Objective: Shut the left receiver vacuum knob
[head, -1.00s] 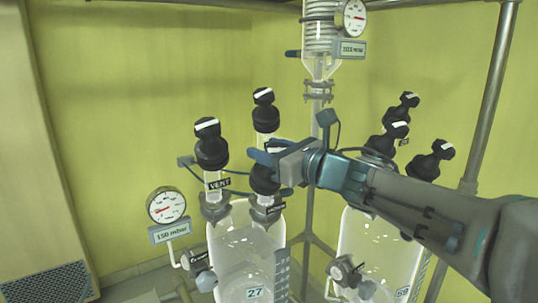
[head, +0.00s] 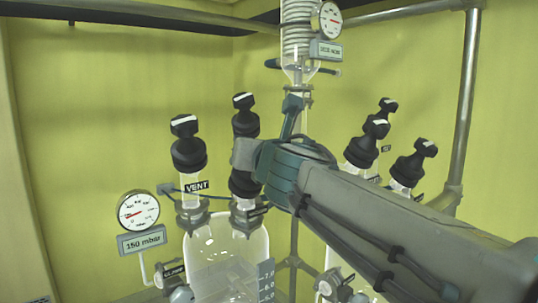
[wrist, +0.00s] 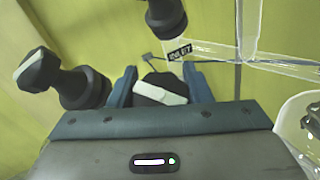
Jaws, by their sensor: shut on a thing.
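The left receiver (head: 228,247) is a clear glass vessel with black knobs on top. Its front right knob is the vacuum knob; its black lower body (head: 243,185) shows in the head view, with a partly hidden label beneath. My gripper (head: 245,155) is over that knob's top and hides it there. In the wrist view my gripper (wrist: 160,84) has a blue finger on each side of the black knob top with a white stripe (wrist: 160,90), and is shut on it.
The VENT knob (head: 188,150) stands close to the left, and another black knob (head: 245,115) stands behind. A gauge (head: 138,211) reading 150 mbar is at lower left. More knobs (head: 375,135) of the right vessel are behind my arm. A coiled glass column (head: 298,45) rises behind.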

